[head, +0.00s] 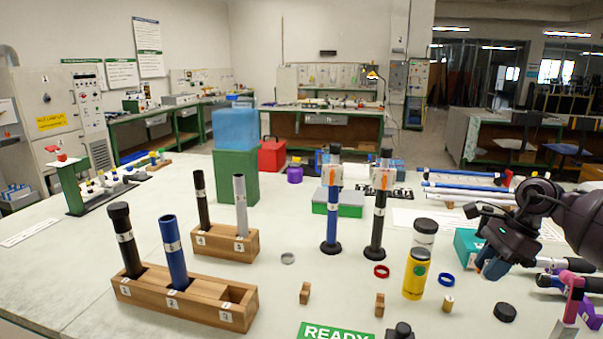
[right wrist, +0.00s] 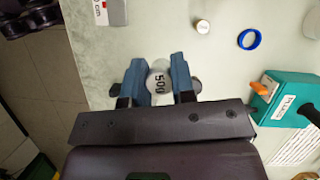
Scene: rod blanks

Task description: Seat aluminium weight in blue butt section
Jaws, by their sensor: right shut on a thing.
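My right gripper (head: 488,268) is at the right of the head view, above the table. In the right wrist view its blue fingers (right wrist: 158,78) are shut on the aluminium weight (right wrist: 158,84), a pale round piece marked 500. The weight is hidden behind the fingers in the head view. The blue butt section (head: 173,255) is a blue tube standing nearly upright in slot 2 of the front wooden rack (head: 195,308), at the left and far from my right gripper. My left gripper is not in view.
A black tube (head: 124,240) stands in slot 1; slot 3 is empty. A rear rack (head: 215,246) holds two thin rods. Upright blue (head: 331,215) and black (head: 376,220) rods, a yellow can (head: 415,273) and a brass piece (head: 448,303) stand between gripper and rack.

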